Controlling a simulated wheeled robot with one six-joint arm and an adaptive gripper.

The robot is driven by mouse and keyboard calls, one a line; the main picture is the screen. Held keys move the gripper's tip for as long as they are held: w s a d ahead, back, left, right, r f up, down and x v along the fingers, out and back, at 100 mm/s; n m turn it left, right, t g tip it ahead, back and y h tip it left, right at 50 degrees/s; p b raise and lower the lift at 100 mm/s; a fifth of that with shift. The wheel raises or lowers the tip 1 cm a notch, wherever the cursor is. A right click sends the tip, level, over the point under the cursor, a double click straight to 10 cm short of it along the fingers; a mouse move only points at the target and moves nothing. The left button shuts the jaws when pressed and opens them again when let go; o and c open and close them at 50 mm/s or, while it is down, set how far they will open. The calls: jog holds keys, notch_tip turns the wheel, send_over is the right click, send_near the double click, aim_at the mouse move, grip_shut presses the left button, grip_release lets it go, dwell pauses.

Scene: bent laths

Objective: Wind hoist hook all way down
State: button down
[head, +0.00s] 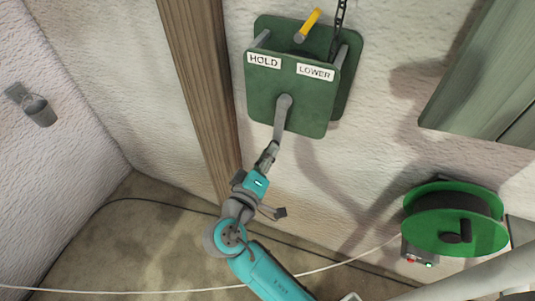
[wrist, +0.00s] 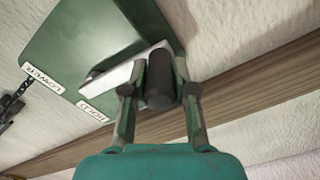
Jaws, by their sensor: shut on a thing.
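The green hoist housing (head: 262,103) is on the wall, with HOLD (head: 264,61) and LOWER (head: 315,72) labels. A yellow-ended lever (head: 311,22) leans up and right behind the front plate; I cannot tell which setting it is in. A dark chain (head: 339,22) runs up from the hoist. The grey crank arm (head: 281,120) points down from its pivot. My gripper (head: 268,156) is at its lower end. In the wrist view my gripper (wrist: 160,90) is shut on the dark crank handle (wrist: 159,88), a finger on each side. The hook is not in view.
A wooden post (head: 198,80) stands just left of the hoist. A green cable reel (head: 452,222) is at lower right, grey-green boards (head: 490,85) at upper right. A small metal cup (head: 38,110) hangs on the left wall. A pale cable (head: 345,262) crosses low.

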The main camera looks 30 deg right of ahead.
jog(key=c, duration=0.9)
grip_release()
jog(key=shift+a, duration=0.1)
jog(key=v, duration=1.2)
